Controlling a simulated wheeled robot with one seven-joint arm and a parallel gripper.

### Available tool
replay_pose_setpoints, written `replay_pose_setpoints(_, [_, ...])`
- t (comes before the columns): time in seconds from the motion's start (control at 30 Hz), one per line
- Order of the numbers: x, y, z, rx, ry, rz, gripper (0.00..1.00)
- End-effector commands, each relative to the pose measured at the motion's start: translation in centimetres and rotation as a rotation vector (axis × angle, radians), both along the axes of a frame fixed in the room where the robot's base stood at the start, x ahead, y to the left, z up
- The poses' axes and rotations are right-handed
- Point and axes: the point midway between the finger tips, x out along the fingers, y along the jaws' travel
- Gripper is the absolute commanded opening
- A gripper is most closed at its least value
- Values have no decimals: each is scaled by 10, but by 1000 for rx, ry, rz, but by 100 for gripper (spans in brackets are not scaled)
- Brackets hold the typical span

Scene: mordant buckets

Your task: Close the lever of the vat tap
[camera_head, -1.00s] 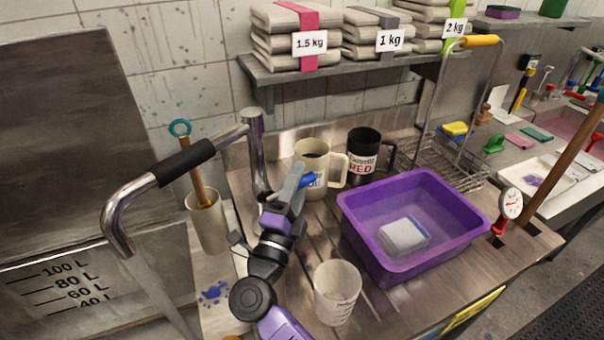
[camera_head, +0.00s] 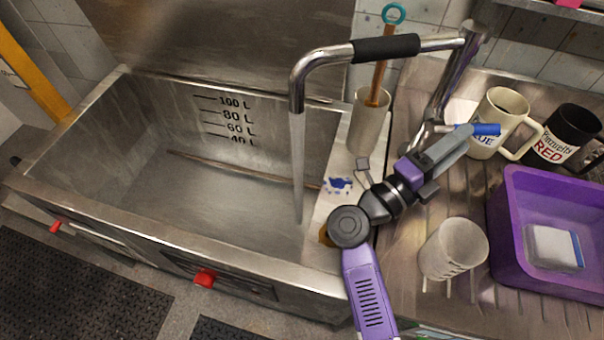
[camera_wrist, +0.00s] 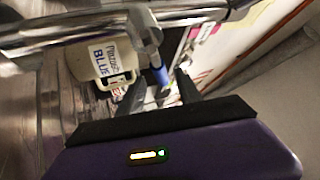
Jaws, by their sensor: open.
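The vat tap (camera_head: 437,95) is a chrome pipe with a black sleeve (camera_head: 386,49), standing at the vat's right. Water (camera_head: 298,170) runs from its spout into the vat (camera_head: 90,185). Its lever has a blue grip (camera_head: 484,129) pointing right in the head view. My gripper (camera_head: 452,147) is open at the lever, its fingers overlapping the lever in that view. In the wrist view the blue lever grip (camera_wrist: 158,72) shows between and beyond the open fingers of my gripper (camera_wrist: 160,88). I cannot tell whether they touch it.
A cream BLUE mug (camera_head: 490,115) and a black RED mug (camera_head: 562,135) stand close behind the lever. A white cup (camera_head: 452,250) and a purple basin (camera_head: 510,225) stand on the drainboard. A beige holder (camera_head: 368,125) with a wooden-handled tool stands left of the tap.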

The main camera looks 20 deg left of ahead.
Motion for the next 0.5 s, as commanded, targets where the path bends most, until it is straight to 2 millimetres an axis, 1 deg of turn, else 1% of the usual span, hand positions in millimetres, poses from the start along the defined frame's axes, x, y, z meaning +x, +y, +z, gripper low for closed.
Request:
replay_pose_setpoints(0.47, [0, 0, 0, 0, 0, 0, 41])
replay_pose_setpoints(0.5, [0, 0, 0, 0, 0, 0, 36])
